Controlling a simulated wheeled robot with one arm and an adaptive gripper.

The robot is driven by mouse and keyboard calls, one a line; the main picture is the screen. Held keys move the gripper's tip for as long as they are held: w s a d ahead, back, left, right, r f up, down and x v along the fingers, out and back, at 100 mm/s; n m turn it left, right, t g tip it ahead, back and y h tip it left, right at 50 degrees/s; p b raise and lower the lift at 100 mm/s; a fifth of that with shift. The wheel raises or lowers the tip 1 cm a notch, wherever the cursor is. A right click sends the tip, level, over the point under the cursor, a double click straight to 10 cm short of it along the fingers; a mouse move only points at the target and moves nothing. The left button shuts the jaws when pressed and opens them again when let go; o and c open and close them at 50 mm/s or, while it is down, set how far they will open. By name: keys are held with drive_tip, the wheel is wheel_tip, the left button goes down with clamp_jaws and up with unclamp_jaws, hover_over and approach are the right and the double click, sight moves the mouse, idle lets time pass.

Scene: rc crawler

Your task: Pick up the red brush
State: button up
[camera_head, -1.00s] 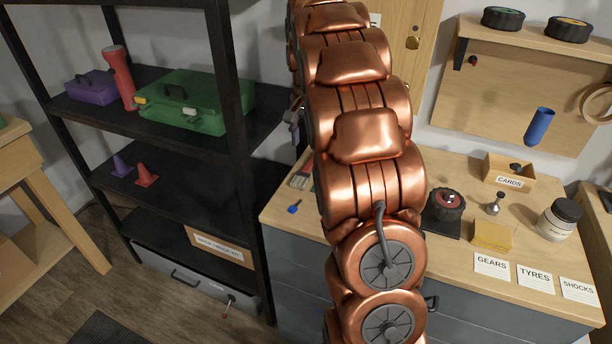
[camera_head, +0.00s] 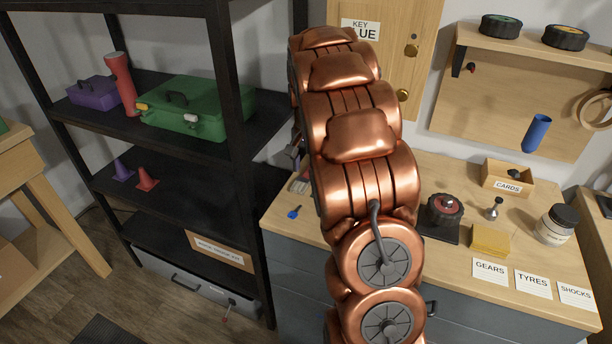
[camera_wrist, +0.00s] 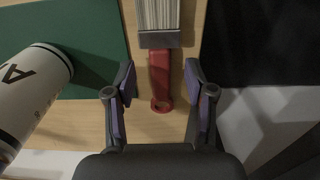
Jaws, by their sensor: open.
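The red brush shows in the wrist view, with its red handle (camera_wrist: 160,80) toward me and its pale bristles and grey metal band beyond. It lies on a light wooden surface. My gripper (camera_wrist: 160,76) is open, with one finger on each side of the handle. The fingers look apart from the handle, and their height above it is hard to tell. In the head view my copper arm covers most of that spot, and I cannot make out the brush there for sure.
In the wrist view a white labelled can (camera_wrist: 32,92) lies close at left by a green mat (camera_wrist: 75,30); a dark surface (camera_wrist: 258,40) is at right. In the head view a black shelf (camera_head: 240,150) stands left of the wooden bench (camera_head: 405,250).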

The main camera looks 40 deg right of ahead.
drive_tip(key=shift+f, duration=0.6)
clamp_jaws()
